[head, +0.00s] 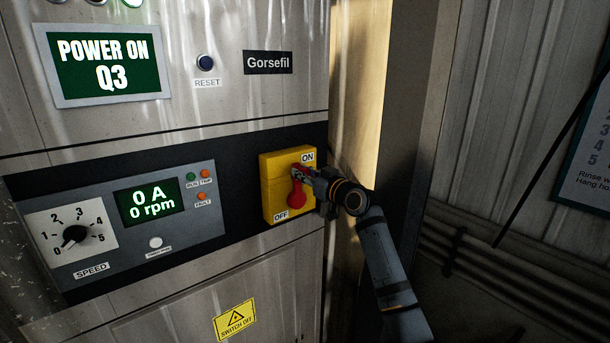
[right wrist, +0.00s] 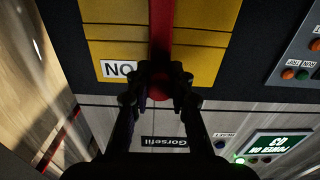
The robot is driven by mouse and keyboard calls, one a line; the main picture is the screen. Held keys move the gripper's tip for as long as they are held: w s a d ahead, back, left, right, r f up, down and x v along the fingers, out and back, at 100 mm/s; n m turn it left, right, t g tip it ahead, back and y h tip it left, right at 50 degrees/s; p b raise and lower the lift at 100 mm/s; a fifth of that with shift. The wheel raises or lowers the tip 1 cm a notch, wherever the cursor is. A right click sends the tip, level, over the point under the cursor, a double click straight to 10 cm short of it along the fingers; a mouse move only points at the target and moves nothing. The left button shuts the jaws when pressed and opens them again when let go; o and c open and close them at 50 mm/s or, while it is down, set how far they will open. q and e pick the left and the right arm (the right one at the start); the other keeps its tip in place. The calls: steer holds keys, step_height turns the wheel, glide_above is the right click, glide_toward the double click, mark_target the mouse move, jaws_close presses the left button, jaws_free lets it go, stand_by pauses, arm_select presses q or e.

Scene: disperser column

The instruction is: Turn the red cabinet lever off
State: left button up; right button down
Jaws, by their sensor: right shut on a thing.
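The red lever (head: 297,192) sits on a yellow switch plate (head: 273,185) on the cabinet front, with an ON label (head: 307,157) at the top and an OFF label (head: 281,216) at the bottom. The lever points up towards ON. My right gripper (head: 308,174) comes from the right and is shut on the lever's upper end. The upside-down right wrist view shows the fingers (right wrist: 160,84) on either side of the red lever (right wrist: 161,35), close to the ON label (right wrist: 118,69). My left gripper is not in view.
The upper screen (head: 98,64) reads POWER ON Q3. The panel display (head: 150,203) reads 0 A and 0 rpm, and the speed knob (head: 73,235) stands near 0. A corrugated wall with pipes (head: 500,258) lies to the right. The space before the cabinet looks clear.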

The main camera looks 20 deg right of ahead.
steer(key=shift+s+a+f+n+b, duration=0.2)
steer(key=shift+a+n+b, duration=0.3)
steer(key=shift+n+b, duration=0.15)
steer(key=a+f+n+b, duration=0.1)
steer(key=n+b, duration=0.1)
steer(key=s+a+f+n+b, duration=0.1)
steer(key=a+n+b, duration=0.1)
steer(key=b, duration=0.1)
steer(key=s+a+f+n+b, duration=0.1)
steer(key=a+n+b, duration=0.1)
steer(key=n+b, duration=0.1)
steer(key=shift+a, duration=0.25)
steer(key=shift+s+a+f+n+b, duration=0.2)
steer(key=shift+a+f+n+b, duration=0.3)
steer(key=shift+f+n+b, duration=0.95)
steer(key=shift+s+a+f+n+b, duration=0.15)
steer(key=shift+a+f+n+b, duration=0.6)
steer(key=shift+n+b, duration=1.05)
steer(key=shift+s+a+f+n+b, duration=0.2)
steer(key=shift+a+f+n+b, duration=0.1)
steer(key=shift+f+n+b, duration=1.35)
steer(key=shift+r, duration=0.15)
steer(key=c, duration=1.2)
jaws_free()
steer(key=v, duration=1.2)
steer(key=shift+w, duration=0.1)
